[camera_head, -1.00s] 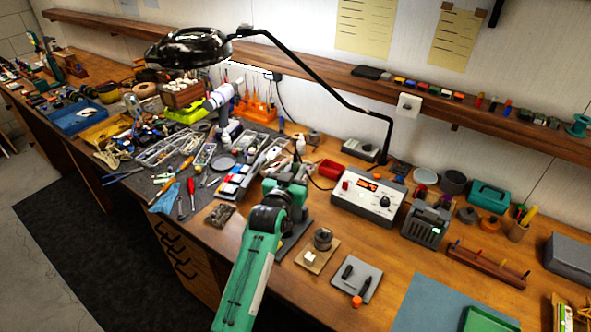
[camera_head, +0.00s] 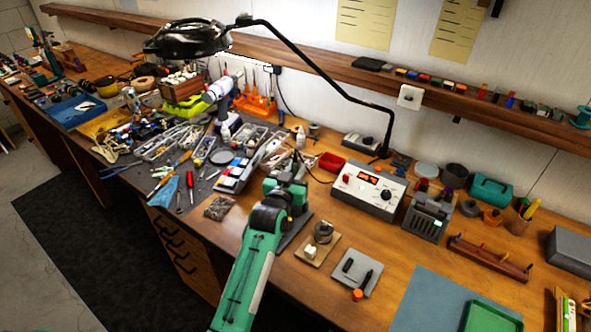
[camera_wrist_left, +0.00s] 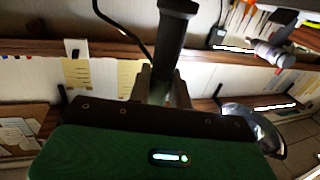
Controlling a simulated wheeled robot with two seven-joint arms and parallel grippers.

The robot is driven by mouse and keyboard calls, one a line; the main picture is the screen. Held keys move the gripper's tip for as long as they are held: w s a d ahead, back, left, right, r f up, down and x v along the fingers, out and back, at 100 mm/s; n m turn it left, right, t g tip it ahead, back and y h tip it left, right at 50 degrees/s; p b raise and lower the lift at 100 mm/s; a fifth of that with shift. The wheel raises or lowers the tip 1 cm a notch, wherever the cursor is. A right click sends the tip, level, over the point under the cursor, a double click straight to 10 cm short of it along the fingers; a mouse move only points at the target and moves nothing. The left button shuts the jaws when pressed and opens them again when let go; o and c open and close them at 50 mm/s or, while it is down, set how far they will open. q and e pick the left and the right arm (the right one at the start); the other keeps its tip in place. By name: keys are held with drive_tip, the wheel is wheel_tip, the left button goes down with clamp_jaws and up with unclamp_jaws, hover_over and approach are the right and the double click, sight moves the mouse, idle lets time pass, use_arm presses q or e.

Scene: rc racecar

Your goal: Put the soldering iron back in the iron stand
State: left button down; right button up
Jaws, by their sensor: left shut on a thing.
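My left gripper (camera_wrist_left: 162,88) is shut on a dark, thick handle (camera_wrist_left: 174,45), most likely the soldering iron's, in the left wrist view. The handle stands up between the fingers; its tip is hidden. The fingers and the iron cannot be made out there. A dark plate (camera_head: 297,232) shows partly behind the arm; whether it belongs to the iron stand I cannot tell. My right gripper is not in view.
A small board with a round dark pot (camera_head: 323,233) and a grey pad (camera_head: 357,272) lie right of my arm. A lamp arm (camera_head: 340,85) crosses overhead. Tools crowd the left bench. A blue-grey mat (camera_head: 430,300) lies at front right.

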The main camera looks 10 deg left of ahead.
use_arm(q)
drive_tip(key=c, duration=0.8)
unclamp_jaws()
drive_tip(key=shift+s+a+r+p, duration=0.1)
drive_tip(key=shift+s+r+p, duration=0.1)
drive_tip(key=shift+s+p, duration=0.3)
drive_tip(key=shift+s+r+p, duration=0.2)
drive_tip(key=shift+s+p, duration=0.2)
drive_tip(key=shift+s, duration=0.1)
drive_tip(key=shift+s+a+r+p, duration=0.1)
drive_tip(key=shift+s+r+p, duration=0.1)
drive_tip(key=shift+s+p, duration=0.55)
drive_tip(key=shift+s+a+r+p, duration=0.15)
drive_tip(key=shift+s+p, duration=0.25)
drive_tip(key=shift+s, duration=0.5)
drive_tip(key=shift+s+d+r+p, duration=0.1)
drive_tip(key=shift+s+r+p, duration=0.15)
drive_tip(key=shift+s+p, duration=0.5)
drive_tip(key=shift+s, duration=0.1)
